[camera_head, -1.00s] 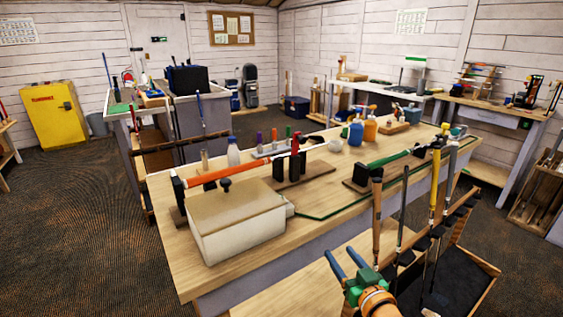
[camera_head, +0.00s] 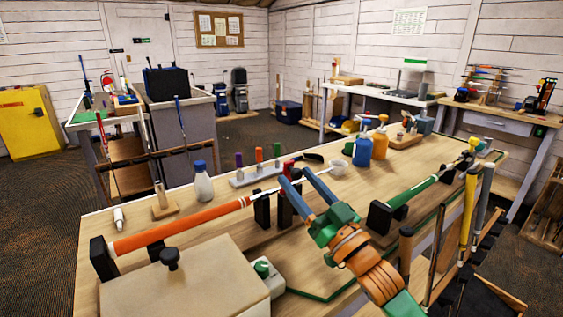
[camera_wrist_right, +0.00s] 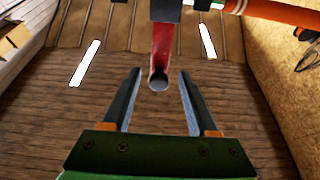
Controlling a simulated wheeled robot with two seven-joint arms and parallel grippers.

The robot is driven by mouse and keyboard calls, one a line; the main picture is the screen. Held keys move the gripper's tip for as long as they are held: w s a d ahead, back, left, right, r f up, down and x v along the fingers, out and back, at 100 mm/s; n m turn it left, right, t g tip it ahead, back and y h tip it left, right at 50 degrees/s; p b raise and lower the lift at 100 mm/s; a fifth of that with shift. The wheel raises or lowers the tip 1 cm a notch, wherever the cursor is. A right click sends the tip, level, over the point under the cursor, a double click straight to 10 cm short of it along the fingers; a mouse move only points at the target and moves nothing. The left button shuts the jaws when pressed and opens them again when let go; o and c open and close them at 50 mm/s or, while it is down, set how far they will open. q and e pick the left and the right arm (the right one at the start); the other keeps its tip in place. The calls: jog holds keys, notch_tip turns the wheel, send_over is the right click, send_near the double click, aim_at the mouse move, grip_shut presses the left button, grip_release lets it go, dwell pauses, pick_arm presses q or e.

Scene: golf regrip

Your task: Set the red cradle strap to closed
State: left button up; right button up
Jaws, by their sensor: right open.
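The red cradle strap (camera_head: 288,168) stands up from a black cradle block on the bench, partly hidden behind my right gripper (camera_head: 296,176). A club with an orange grip (camera_head: 185,226) lies across the black cradle (camera_head: 262,209). My right gripper is open and empty, with its blue-grey fingers at the strap in the head view. In the right wrist view, the red strap (camera_wrist_right: 161,52) shows ahead, in line with the gap between my open fingers (camera_wrist_right: 160,85); I cannot tell whether they touch it. My left gripper is not in view.
A pale box with a black knob (camera_head: 180,285) stands at the front left of the bench. A green-gripped club (camera_head: 418,190) lies in a black stand on the right. Upright clubs crowd the right front.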

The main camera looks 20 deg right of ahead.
aim_at(294, 170)
jog(key=w+r, duration=0.1)
jog(key=w+a+r+p, duration=0.1)
jog(key=w, duration=0.1)
jog(key=shift+r, duration=0.3)
jog(key=shift+w+a+f, duration=0.15)
jog(key=shift+w+a, duration=0.05)
jog(key=shift+w, duration=0.4)
jog(key=shift+s, duration=0.15)
grip_shut()
dwell(0.4)
